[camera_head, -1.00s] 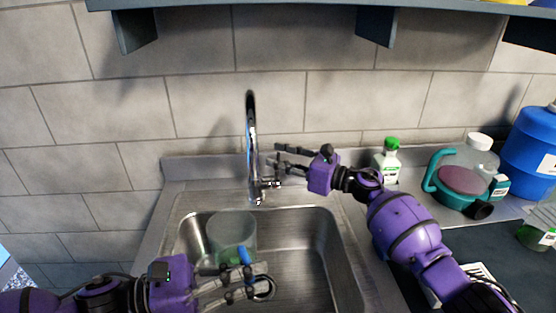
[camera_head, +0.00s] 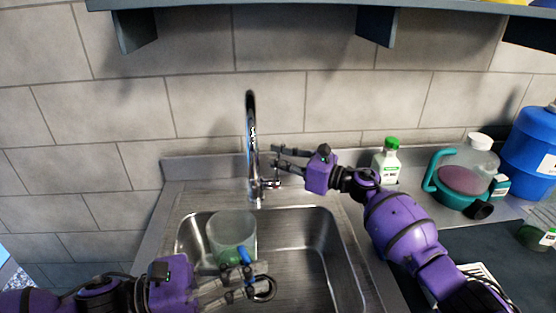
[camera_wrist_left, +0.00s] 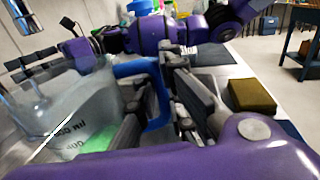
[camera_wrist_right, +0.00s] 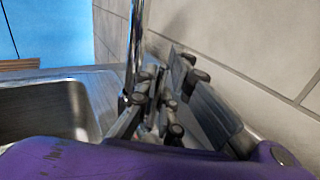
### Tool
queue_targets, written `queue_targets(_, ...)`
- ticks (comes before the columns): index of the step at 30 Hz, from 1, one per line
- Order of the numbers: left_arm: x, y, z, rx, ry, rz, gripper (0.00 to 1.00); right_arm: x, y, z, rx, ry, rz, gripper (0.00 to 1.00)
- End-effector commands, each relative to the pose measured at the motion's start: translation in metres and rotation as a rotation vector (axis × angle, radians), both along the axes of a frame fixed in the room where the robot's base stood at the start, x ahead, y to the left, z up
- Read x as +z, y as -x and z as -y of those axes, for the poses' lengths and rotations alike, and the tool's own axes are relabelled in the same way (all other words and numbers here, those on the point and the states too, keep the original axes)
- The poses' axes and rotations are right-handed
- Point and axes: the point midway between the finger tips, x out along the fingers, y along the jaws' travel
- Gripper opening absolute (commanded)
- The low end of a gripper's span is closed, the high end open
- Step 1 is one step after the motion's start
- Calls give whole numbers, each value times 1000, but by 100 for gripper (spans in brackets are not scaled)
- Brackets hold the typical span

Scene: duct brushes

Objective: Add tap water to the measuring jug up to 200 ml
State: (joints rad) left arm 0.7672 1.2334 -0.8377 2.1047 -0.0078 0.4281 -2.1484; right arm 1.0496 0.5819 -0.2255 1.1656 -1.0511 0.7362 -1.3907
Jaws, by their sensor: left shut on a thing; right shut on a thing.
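The clear measuring jug (camera_head: 230,229) stands or is held in the sink, below the tap (camera_head: 250,130). Its lower part looks green; I cannot tell the water level. My left gripper (camera_head: 242,285) is shut on the jug's blue handle (camera_head: 245,255). The left wrist view shows the handle (camera_wrist_left: 150,70) between the fingers and the jug's wall (camera_wrist_left: 75,110) with ml marks. My right gripper (camera_head: 284,160) is shut at the tap's lever (camera_head: 270,184); the fingers hide the hold in the right wrist view (camera_wrist_right: 160,100). No clear water stream shows.
The steel sink (camera_head: 345,270) surrounds the jug. Right of it on the counter stand a green-capped bottle (camera_head: 387,162), a teal-handled container (camera_head: 465,175) and a blue jug (camera_head: 530,145). A shelf (camera_head: 300,6) hangs above. The tiled wall is close behind the tap.

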Motion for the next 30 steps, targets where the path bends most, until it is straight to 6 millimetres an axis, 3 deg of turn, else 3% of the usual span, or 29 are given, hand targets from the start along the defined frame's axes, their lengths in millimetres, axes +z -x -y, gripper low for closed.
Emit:
queue_targets(8,0,0,0,0,1,1,0,-1,10,0,0,-6,119,0)
queue_targets(17,0,0,0,-1,1,1,0,-1,11,0,-1,-3,128,0)
queue_targets(18,1,0,0,-1,1,1,0,-1,11,1,-1,-3,128,13)
queue_targets(21,1,0,0,-1,1,1,0,-1,11,1,-1,-3,129,26)
queue_targets(30,0,0,0,0,1,1,0,0,11,0,-1,-2,130,28)
